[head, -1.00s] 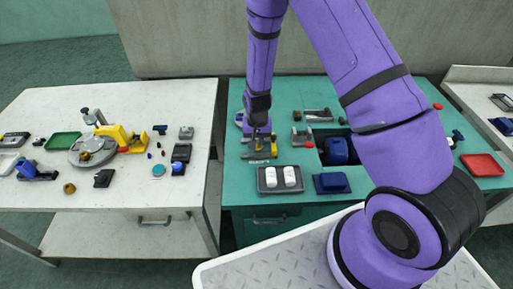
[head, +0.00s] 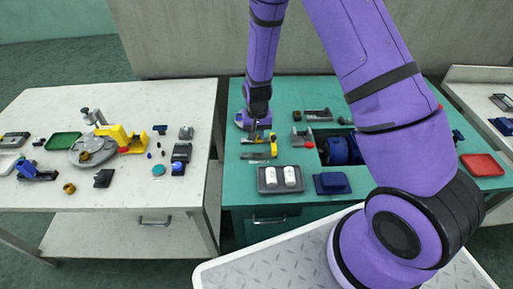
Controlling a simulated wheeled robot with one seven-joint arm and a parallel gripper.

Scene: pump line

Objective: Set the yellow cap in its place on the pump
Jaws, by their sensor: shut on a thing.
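My gripper (head: 259,136) is over the left part of the green table, its fingers pointing down. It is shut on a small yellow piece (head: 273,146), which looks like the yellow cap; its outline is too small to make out. Just below is a grey holder with a yellow strip (head: 257,156); I cannot tell whether the held piece is clear of it. A dark blue rounded body (head: 337,151), apparently the pump, sits in a recess of the table to the right. My arm hides part of the recess, and the cap's place on the pump cannot be made out.
A dark tray with two white pieces (head: 281,180) and a blue block (head: 332,184) stand at the table's front. Grey brackets (head: 318,115) stand behind the recess. A red tray (head: 482,165) is at right. The white table (head: 125,200) at left holds several parts.

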